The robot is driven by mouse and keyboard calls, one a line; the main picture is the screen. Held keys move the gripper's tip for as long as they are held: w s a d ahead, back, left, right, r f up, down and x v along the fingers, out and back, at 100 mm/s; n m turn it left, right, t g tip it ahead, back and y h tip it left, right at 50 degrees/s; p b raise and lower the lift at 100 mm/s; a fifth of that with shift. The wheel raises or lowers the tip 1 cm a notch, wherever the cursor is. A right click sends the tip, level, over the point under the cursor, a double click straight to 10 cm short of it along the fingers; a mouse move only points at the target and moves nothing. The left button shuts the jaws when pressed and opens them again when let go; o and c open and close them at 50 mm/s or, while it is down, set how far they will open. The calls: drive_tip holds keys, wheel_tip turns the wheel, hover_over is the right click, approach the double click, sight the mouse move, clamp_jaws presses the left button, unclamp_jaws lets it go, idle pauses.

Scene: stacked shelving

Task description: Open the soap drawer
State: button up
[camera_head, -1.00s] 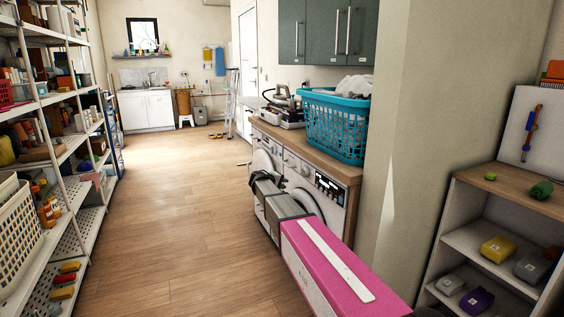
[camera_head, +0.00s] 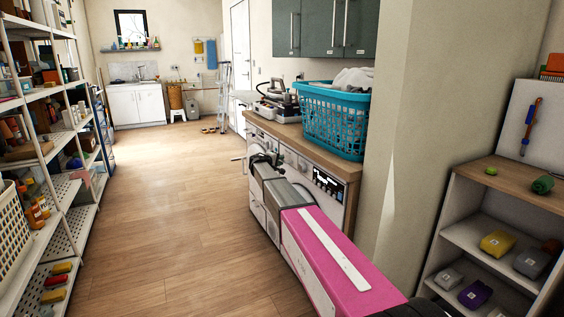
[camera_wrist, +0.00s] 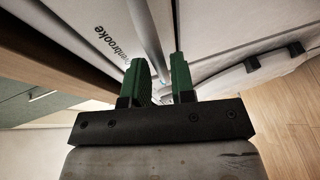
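Two white washing machines stand side by side under the wooden counter; the near one (camera_head: 322,203) is partly hidden by my arm. My gripper, with green fingers (camera_wrist: 159,80), is open in the wrist view, its fingertips close to a white machine front. A grey bar (camera_wrist: 148,45) runs up from between the fingers; I cannot tell whether they touch it. Beside it is a white panel with dark lettering (camera_wrist: 110,32), of which "enbrooke" is readable. I cannot tell from this angle whether this panel is the soap drawer's front. In the head view the fingers are small and dark against the machines.
A blue laundry basket (camera_head: 330,127) and an iron (camera_head: 281,93) stand on the wooden counter (camera_head: 338,163). A beige wall (camera_head: 425,120) stands right of the counter. Shelving (camera_head: 75,185) lines the left side. The wooden floor (camera_head: 190,210) between is clear.

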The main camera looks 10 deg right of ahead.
drive_tip(key=shift+x, duration=1.1)
clamp_jaws()
drive_tip(key=s+a, duration=0.3)
drive_tip(key=a, duration=0.7)
drive_tip(key=s+a, duration=0.4)
drive_tip(key=a, duration=0.6)
drive_tip(key=shift+a, duration=0.4)
unclamp_jaws()
drive_tip(key=shift+w, duration=0.1)
drive_tip(key=shift+a, duration=0.1)
drive_tip(key=v, duration=1)
drive_tip(key=shift+s+a, duration=0.2)
drive_tip(key=shift+s, duration=0.1)
